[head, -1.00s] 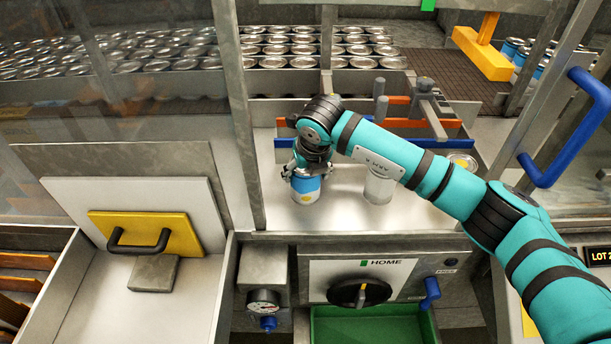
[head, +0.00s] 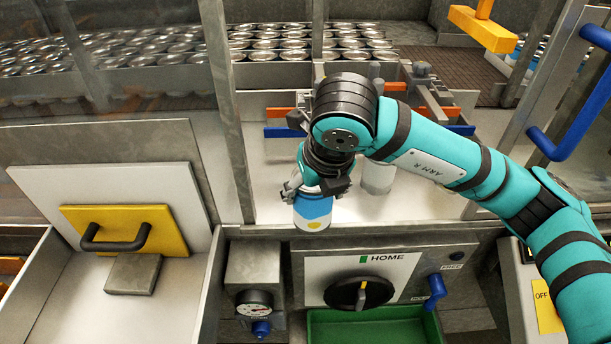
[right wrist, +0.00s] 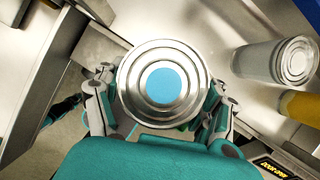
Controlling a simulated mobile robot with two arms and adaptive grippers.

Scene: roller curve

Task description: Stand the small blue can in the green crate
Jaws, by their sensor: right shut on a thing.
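The small blue can (head: 313,211), blue and white with a yellow dot, is upright in my right gripper (head: 314,190) at the front edge of the white shelf. In the right wrist view the can's silver lid with a blue disc (right wrist: 163,84) fills the space between the fingers (right wrist: 163,110), which are shut on it. The green crate (head: 365,328) is below and to the right, under the dial panel; only its upper part shows. My left gripper is not in view.
A plain pale can (head: 378,178) stands right of the held can, partly behind my arm; it also shows in the right wrist view (right wrist: 278,62). A panel with a black dial (head: 359,291) and blue handle (head: 435,291) is above the crate. A metal post (head: 228,110) stands at left.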

